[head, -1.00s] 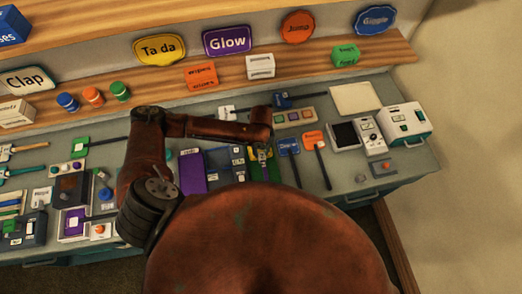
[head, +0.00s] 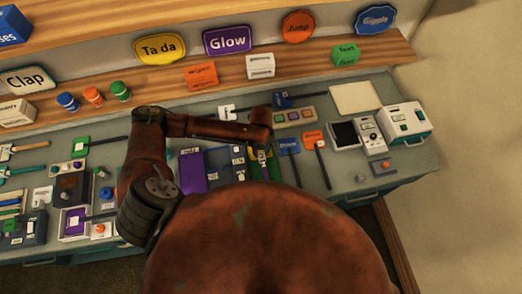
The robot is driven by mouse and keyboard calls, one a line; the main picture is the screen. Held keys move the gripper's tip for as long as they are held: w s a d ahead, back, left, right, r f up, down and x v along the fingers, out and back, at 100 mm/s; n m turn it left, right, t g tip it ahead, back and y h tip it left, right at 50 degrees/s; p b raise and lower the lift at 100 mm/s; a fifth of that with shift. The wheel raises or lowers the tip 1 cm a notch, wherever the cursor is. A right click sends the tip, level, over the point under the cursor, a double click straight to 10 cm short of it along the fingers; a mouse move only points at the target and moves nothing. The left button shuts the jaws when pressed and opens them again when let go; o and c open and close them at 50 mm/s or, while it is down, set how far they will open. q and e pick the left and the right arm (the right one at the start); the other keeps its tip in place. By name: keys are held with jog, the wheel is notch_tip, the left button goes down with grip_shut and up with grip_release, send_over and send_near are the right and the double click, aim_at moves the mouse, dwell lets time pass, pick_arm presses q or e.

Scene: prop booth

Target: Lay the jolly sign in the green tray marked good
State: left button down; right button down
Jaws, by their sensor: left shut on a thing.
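My left gripper (head: 262,157) is at the green tray (head: 275,172), in the middle of the bench. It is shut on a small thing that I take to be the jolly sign. The fingers and arm mostly hide that thing, and I cannot read its face. I cannot tell whether it touches the tray floor. The tray's near part is hidden behind my body, and its marking cannot be read. My right gripper is not in view.
A purple tray (head: 192,172) lies left of the green one. A blue sign (head: 288,146) and an orange sign (head: 312,139), both with dark handles, lie to the right. A white box (head: 404,122) stands farther right. Shelves with signs run behind.

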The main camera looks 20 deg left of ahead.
pick_arm(q)
jog(key=shift+f+p, duration=0.2)
jog(key=shift+p, duration=0.15)
dwell(0.9)
jog(key=c, duration=1.6)
grip_release()
jog(key=shift+o, duration=1)
jog(key=shift+r, duration=0.1)
notch_tip(320, 180, up, 8)
jog(key=p, duration=0.8)
